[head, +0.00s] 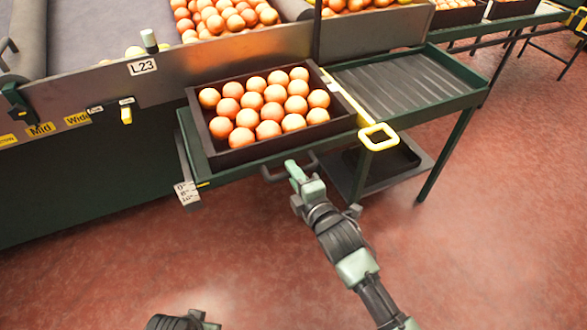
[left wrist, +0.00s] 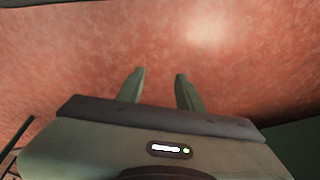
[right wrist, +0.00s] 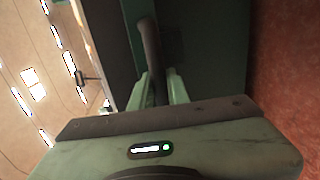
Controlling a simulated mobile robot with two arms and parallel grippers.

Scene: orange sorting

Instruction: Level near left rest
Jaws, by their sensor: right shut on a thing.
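The green rest (head: 240,177) at the near left carries a dark crate (head: 196,122) filled with oranges. A plate with scale marks (head: 187,193) hangs at its left front corner, beside a small yellow mark; the marks are too small to read. A dark bar handle (head: 272,177) sticks out from the rest's front edge. My right gripper (head: 292,170) is shut on this handle, and the bar (right wrist: 151,50) runs between its fingers in the right wrist view. My left gripper (left wrist: 157,80) is open and empty above the red floor, low in the head view.
A ribbed green table (head: 400,82) adjoins on the right, with a yellow loop handle (head: 378,136) at the joint and a dark lower shelf (head: 405,165) below. The red floor in front is clear.

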